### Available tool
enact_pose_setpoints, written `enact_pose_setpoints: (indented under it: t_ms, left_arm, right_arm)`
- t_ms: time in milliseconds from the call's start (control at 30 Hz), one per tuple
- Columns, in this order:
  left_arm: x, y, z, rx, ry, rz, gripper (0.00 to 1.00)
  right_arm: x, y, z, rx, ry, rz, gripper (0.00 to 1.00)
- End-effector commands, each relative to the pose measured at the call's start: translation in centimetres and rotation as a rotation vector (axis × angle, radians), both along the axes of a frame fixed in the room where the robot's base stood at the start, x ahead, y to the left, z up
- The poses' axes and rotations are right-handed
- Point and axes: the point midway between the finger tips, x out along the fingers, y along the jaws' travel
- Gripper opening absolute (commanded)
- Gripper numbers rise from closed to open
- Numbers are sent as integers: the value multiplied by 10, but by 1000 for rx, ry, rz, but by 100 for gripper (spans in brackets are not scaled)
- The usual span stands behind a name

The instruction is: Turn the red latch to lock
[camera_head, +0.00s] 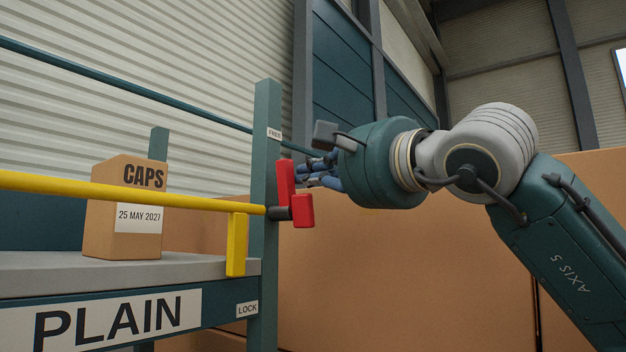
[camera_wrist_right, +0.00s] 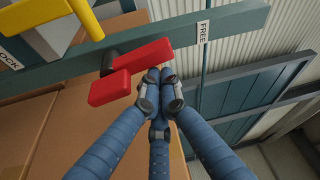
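The red latch (camera_head: 302,210) is on a dark pivot at the right end of the yellow bar (camera_head: 150,195), on the teal post (camera_head: 264,120). Its longer arm points up, toward the FREE label (camera_head: 274,133). The LOCK label (camera_head: 247,309) is lower on the post. My right gripper (camera_head: 312,170) is just right of the latch's upper arm. In the right wrist view, its blue fingertips (camera_wrist_right: 160,88) are drawn together beside the red latch (camera_wrist_right: 135,68), with nothing visible between them. I cannot tell whether they touch the latch. My left gripper is out of view.
A cardboard box marked CAPS (camera_head: 125,210) stands on the grey shelf (camera_head: 40,270) behind the yellow bar. A PLAIN sign (camera_head: 115,320) is on the shelf front. Large brown panels (camera_head: 400,270) stand behind the post and my right arm.

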Motion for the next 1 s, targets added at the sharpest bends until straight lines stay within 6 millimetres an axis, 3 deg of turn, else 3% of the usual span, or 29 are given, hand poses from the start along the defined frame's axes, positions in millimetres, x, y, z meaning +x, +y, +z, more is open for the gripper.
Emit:
enact_pose_setpoints:
  t_ms: [500, 1000]
  left_arm:
    - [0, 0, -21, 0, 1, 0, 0]
    - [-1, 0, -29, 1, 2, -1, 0]
  right_arm:
    - [-21, 15, -4, -273, -375, 0, 0]
    - [-39, 28, -16, -549, -756, -1, 0]
